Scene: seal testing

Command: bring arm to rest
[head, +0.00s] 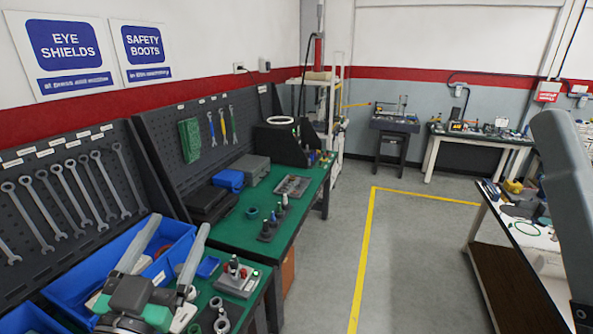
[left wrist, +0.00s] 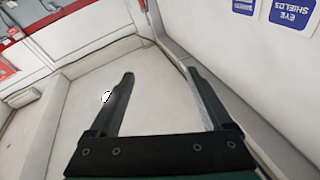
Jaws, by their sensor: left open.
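My left gripper (head: 177,224) is at the lower left of the head view, above the blue bins and the near end of the green bench. Its two grey fingers point up and away and stand wide apart. In the left wrist view the left gripper (left wrist: 159,73) is open, with nothing between its fingers. A grey link of my right arm (head: 566,190) shows at the right edge of the head view. My right gripper is outside both views.
A blue bin (head: 75,287) lies below and behind the left gripper. A green bench (head: 237,232) carries small parts, a grey tray (head: 292,185) and a grey block with fittings (head: 238,280). Pegboards with wrenches (head: 77,187) stand at the left. A white table (head: 535,270) is at the right. The middle floor is clear.

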